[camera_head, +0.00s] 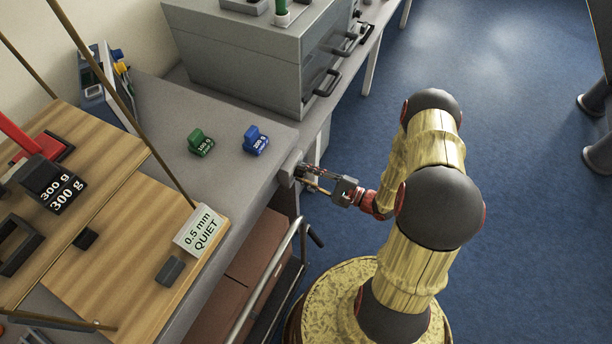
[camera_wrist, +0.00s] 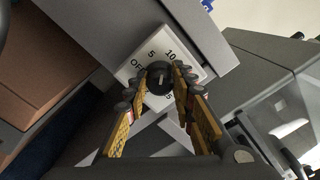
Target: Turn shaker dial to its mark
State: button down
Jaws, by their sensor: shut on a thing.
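The shaker dial is a dark round knob (camera_wrist: 158,76) on a white plate (camera_wrist: 128,72) marked OFF, 5, 10 and 15, shown in the wrist view. The plate sits on the grey front face of the table. My gripper (camera_wrist: 160,88) is shut on the dial, with a finger at each side of it. A light line shows on the knob's face; which number it points to is hard to tell. In the head view my gripper (camera_head: 308,177) reaches the table's front edge, and the dial is hidden there.
A green weight (camera_head: 200,143) and a blue weight (camera_head: 256,141) stand on the grey table. A sign (camera_head: 200,230) reading 0.5 mm QUIET is at the wooden platform (camera_head: 120,255). A metal rail (camera_head: 262,285) runs below the gripper. A grey cabinet (camera_head: 245,65) stands behind.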

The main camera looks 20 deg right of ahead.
jog(key=shift+f+n+b, duration=0.2)
jog(key=shift+n+b, duration=1.95)
jog(key=shift+n, duration=1.5)
jog(key=shift+f+n+b, duration=0.15)
jog(key=shift+n+b, duration=1.95)
jog(key=shift+n, duration=1.55)
jog(key=c, duration=1.6)
grip_release()
jog(key=shift+r, duration=0.1)
jog(key=shift+o, duration=0.5)
jog(key=shift+s+d, duration=0.1)
jog(key=v, duration=1.1)
jog(key=shift+s+d, duration=0.2)
jog(key=shift+s, duration=0.15)
